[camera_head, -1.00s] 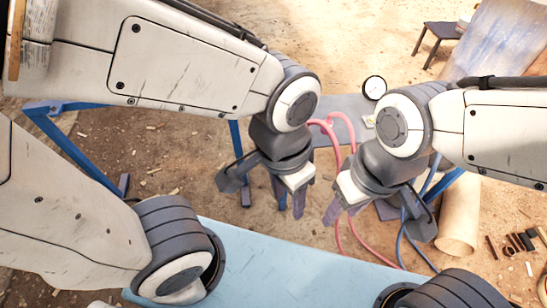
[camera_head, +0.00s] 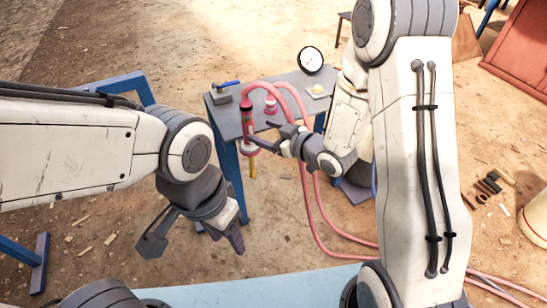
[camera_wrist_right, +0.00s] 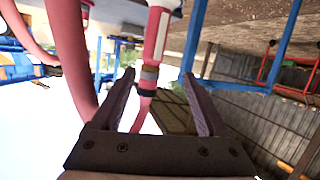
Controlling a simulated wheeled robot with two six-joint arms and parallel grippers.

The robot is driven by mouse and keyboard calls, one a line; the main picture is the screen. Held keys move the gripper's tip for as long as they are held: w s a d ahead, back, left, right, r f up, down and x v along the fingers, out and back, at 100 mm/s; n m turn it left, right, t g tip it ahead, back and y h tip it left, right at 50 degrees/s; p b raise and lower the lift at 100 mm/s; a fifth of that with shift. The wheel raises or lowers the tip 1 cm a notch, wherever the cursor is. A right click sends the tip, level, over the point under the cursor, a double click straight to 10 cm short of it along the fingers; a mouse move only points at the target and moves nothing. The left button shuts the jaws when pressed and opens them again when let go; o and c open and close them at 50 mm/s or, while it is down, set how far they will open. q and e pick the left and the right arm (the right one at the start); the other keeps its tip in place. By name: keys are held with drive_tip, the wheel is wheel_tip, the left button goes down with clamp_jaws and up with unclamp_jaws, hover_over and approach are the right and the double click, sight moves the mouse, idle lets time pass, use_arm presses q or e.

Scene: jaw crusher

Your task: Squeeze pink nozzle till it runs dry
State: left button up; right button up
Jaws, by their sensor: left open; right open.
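The pink nozzle (camera_head: 247,112) hangs at the front left edge of the grey table, on the end of a looping pink hose. In the head view it shows dark and pink bands. My right gripper (camera_head: 257,137) is open beside it, with its fingers reaching left towards it. In the right wrist view the pink and white nozzle (camera_wrist_right: 158,35) stands between and beyond the spread fingertips of that gripper (camera_wrist_right: 160,88). I cannot tell whether they touch. My left gripper (camera_head: 195,243) is open and empty, low over the dirt floor.
Pink hose (camera_head: 312,205) runs down to the floor. A light blue surface (camera_head: 240,290) lies in front. Blue frame legs stand at left.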

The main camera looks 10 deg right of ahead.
sight(252, 126)
wheel_tip(252, 126, down, 3)
drive_tip(key=d+t+y+b, duration=0.2)
drive_tip(key=y+b, duration=0.1)
drive_tip(key=shift+m, duration=0.5)
drive_tip(key=x, duration=1)
drive_tip(key=shift+d+r+b, duration=0.1)
drive_tip(key=shift+b, duration=0.3)
use_arm(q)
wheel_tip(252, 126, down, 6)
drive_tip(key=shift+r, duration=0.2)
use_arm(e)
clamp_jaws()
unclamp_jaws()
